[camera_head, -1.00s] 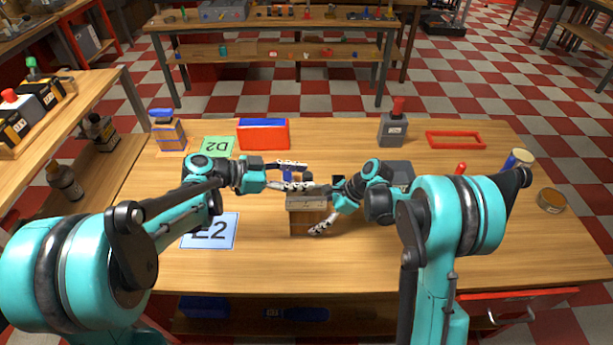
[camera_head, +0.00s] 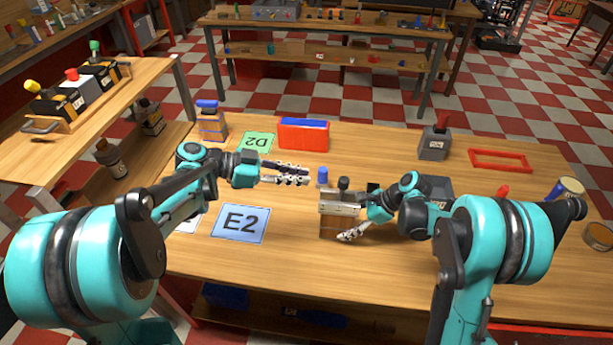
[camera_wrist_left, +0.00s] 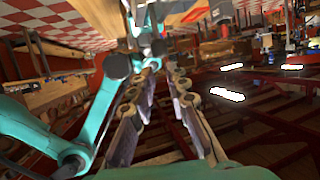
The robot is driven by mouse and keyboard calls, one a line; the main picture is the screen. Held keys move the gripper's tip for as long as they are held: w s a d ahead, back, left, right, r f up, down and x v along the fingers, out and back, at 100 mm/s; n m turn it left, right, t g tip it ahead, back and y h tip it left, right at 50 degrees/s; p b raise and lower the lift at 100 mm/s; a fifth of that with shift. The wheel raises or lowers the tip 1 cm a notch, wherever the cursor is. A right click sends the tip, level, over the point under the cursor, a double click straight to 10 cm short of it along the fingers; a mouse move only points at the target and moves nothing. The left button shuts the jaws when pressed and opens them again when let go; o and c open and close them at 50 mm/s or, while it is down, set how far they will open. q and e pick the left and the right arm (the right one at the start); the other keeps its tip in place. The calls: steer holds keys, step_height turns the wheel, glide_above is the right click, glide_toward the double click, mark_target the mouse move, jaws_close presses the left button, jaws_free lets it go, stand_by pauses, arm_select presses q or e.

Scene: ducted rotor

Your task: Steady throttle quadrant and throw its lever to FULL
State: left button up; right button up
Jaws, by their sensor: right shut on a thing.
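The throttle quadrant (camera_head: 338,210), a small box with a pale grey top and wooden-brown sides, stands on the workbench near the middle. A dark knob (camera_head: 343,183), apparently its lever's, rises above the top; its markings are too small to read. My right gripper (camera_head: 352,218) is shut on the quadrant from the right, one finger low at its front, the other largely hidden. My left gripper (camera_head: 306,175) is open and empty, left of the quadrant and apart from the knob. Its spread fingers also show in the left wrist view (camera_wrist_left: 165,110), where the quadrant cannot be made out.
A blue-topped item (camera_head: 322,177) stands just behind the quadrant. An E2 card (camera_head: 240,223) lies front left, a D2 card (camera_head: 258,142) behind. A red-and-blue box (camera_head: 303,136), grey box with red knob (camera_head: 434,144) and red frame (camera_head: 499,160) stand farther back.

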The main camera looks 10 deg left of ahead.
arm_select(q)
steer(key=a+f+h, duration=0.1)
steer(key=a, duration=0.1)
steer(key=s+a+f+h, duration=0.1)
steer(key=a, duration=0.1)
steer(key=a+f, duration=0.1)
steer(key=a, duration=0.1)
steer(key=shift+s+t+h, duration=0.15)
steer(key=shift+t+h, duration=0.15)
steer(key=shift+h, duration=0.1)
jaws_close()
glide_toward(341, 191)
steer(key=w+d+r, duration=0.2)
steer(key=d, duration=0.3)
steer(key=shift+d, duration=0.3)
